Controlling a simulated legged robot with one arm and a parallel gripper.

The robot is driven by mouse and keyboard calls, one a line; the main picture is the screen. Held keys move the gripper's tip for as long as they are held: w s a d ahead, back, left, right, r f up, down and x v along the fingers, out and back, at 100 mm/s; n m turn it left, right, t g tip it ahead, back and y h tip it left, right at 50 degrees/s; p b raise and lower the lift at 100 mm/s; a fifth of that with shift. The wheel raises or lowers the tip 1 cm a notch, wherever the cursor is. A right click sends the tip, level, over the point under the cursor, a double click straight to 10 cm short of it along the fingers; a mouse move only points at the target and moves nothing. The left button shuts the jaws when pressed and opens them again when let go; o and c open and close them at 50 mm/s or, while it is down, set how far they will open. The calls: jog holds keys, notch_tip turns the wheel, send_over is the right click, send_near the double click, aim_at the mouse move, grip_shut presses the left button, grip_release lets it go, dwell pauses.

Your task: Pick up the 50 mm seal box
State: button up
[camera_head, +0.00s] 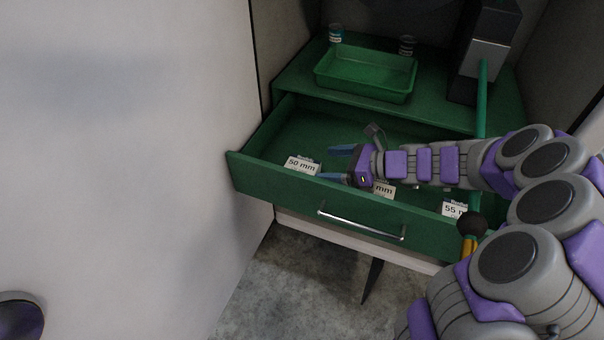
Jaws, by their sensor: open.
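The 50 mm seal box (302,165) is a small white box with a "50 mm" label. It lies in the left front part of an open green drawer (252,165). My gripper (330,165) reaches in from the right with its two blue fingers apart, pointing left. The fingertips are just right of the box; whether they touch it cannot be told. Another box (384,189), of which only "mm" is readable, is partly hidden beneath my gripper. A box labelled "55 mm" (453,209) lies at the drawer's right front.
The drawer's front wall with a metal handle (360,226) stands close in front of the boxes. A green tray (365,75) and two small jars (336,34) (407,45) stand on the green top behind. A green lever (481,100) rises at right. A white wall is at left.

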aim_at(305, 164)
jog(key=b+x, duration=0.1)
jog(key=x, duration=0.8)
jog(key=shift+f+b, duration=0.2)
jog(key=shift+b, duration=0.15)
jog(key=shift+w+a+f, duration=0.15)
jog(key=shift+w, duration=0.1)
jog(key=shift+a, duration=0.35)
jog(key=c, duration=0.6)
jog(key=shift+d, duration=0.3)
jog(key=c, duration=0.5)
